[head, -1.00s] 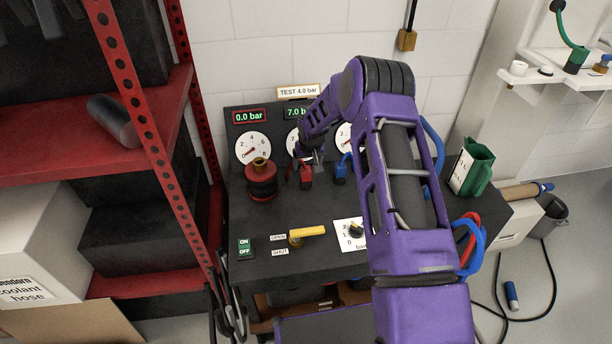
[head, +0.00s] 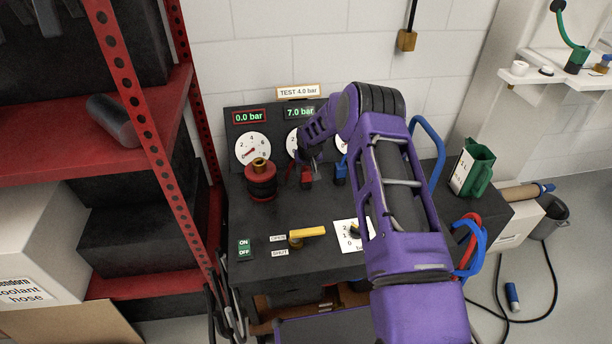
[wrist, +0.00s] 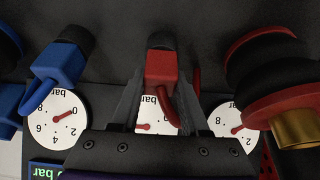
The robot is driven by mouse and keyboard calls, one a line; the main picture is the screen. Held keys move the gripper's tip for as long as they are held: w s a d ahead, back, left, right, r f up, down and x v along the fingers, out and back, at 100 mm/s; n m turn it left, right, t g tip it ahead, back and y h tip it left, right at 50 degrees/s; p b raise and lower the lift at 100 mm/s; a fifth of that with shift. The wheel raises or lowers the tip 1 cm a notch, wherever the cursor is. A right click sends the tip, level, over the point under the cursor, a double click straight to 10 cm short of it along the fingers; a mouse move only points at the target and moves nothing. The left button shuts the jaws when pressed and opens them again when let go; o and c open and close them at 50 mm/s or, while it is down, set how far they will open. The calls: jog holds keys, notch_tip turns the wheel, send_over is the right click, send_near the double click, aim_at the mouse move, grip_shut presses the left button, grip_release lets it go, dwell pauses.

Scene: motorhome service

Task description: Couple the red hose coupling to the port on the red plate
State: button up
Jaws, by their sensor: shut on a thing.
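The red hose coupling (head: 306,176) is at the back of the dark bench, below the gauges. In the wrist view it is a red block (wrist: 161,68) with a red loop, between my gripper's fingers (wrist: 160,85). My gripper (head: 307,160) is shut on it. A black round piece adjoins its far end in the wrist view. A red-and-black round fitting with a brass top (head: 261,180) stands to the left; it also shows at the right of the wrist view (wrist: 290,120).
A blue coupling (head: 340,173) stands close to the right of the red one. A yellow valve handle (head: 307,232) and an ON/OFF switch (head: 244,249) are nearer the front. A red shelf rack (head: 150,140) borders the bench on the left. The display (head: 250,117) reads 0.0 bar.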

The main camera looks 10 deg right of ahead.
aim_at(306, 169)
grip_shut()
notch_tip(306, 169, up, 10)
jog(key=shift+r+p, duration=0.1)
jog(key=shift+p, duration=0.35)
